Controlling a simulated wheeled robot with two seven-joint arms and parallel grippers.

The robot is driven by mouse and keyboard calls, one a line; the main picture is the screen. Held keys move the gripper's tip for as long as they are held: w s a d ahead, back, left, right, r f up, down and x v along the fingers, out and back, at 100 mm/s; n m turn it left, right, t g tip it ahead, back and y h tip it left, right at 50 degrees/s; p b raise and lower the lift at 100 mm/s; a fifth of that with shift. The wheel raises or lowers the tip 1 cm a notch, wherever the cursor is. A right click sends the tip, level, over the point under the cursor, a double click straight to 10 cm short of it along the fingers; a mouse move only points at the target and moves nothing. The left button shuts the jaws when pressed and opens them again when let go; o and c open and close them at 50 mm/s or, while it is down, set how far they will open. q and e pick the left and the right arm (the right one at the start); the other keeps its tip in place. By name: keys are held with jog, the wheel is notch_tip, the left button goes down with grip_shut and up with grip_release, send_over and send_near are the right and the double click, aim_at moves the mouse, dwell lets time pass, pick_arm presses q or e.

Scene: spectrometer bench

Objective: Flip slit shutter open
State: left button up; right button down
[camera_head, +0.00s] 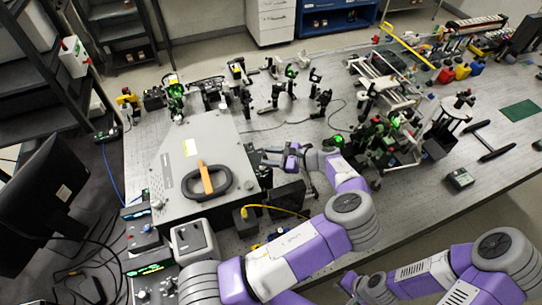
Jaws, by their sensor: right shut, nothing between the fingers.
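The spectrometer is a large grey box (180,150) on the bench at left of centre, with a black oval ring and an orange bar (206,178) on its lid. My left gripper (267,158) is just right of the box's right side, pointing left towards it. Its fingers look slightly apart, with nothing visible between them. I cannot make out the slit shutter; the small parts by the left fingertips are too small to tell, so contact and shutter position are unclear. My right gripper (345,287) is low at the bottom edge, away from the box, partly cut off, shut and empty.
Several optical mounts (284,88) stand behind and right of the box. A dark block (287,196) and a yellow cable (270,208) lie below my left gripper. A monitor (48,195) stands at left. The bench's right front has some bare room (420,195).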

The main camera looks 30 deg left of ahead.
pick_arm(q)
jog(key=shift+c, duration=0.3)
grip_shut()
jog(key=shift+s+d+f+n+y+b, duration=0.2)
jog(key=shift+n+y+b, duration=0.2)
jog(key=shift+y+b, duration=0.3)
jog(key=shift+o, duration=0.3)
grip_release()
jog(key=s+b+v, duration=0.1)
jog(key=v, duration=0.6)
jog(key=shift+w+d+r, duration=0.2)
jog(key=shift+w+d, duration=0.05)
jog(key=shift+w, duration=0.25)
jog(key=shift+a, duration=0.1)
